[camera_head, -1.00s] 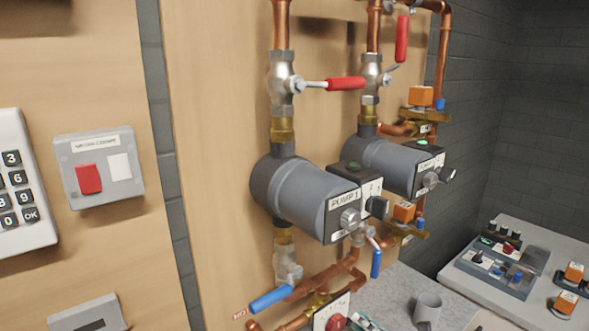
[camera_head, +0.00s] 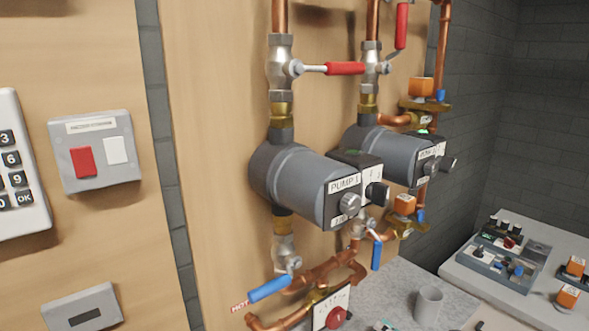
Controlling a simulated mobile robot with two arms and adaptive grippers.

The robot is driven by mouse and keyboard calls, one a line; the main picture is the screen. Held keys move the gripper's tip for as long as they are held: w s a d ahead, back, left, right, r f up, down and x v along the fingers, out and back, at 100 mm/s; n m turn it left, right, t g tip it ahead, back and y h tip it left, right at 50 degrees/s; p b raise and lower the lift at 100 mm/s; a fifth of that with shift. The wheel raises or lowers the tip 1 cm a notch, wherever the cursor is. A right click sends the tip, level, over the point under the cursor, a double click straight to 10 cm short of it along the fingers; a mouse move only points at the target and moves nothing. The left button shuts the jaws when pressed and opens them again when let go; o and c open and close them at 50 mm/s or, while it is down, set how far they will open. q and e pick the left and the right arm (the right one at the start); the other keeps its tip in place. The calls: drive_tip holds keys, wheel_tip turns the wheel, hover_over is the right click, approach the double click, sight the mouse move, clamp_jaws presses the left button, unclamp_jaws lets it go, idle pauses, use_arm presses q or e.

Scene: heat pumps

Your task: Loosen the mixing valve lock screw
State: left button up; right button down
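The mixing valve seems to be the unit with a white scale plate (camera_head: 331,306) and a red knob (camera_head: 336,317) at the bottom centre, on copper pipes below pump 1. Its lock screw is too small to tell. Pump 1 (camera_head: 306,182) is a grey cylinder with a black box and a silver knob, above the valve. Neither of my grippers shows in the head view.
A second pump (camera_head: 390,153) sits behind pump 1 to the right. Red-handled valves (camera_head: 345,68) are above, and blue-handled valves (camera_head: 270,289) below. A grey mug (camera_head: 428,306) stands on the counter. A bench with a control box (camera_head: 502,262) and orange parts is at right.

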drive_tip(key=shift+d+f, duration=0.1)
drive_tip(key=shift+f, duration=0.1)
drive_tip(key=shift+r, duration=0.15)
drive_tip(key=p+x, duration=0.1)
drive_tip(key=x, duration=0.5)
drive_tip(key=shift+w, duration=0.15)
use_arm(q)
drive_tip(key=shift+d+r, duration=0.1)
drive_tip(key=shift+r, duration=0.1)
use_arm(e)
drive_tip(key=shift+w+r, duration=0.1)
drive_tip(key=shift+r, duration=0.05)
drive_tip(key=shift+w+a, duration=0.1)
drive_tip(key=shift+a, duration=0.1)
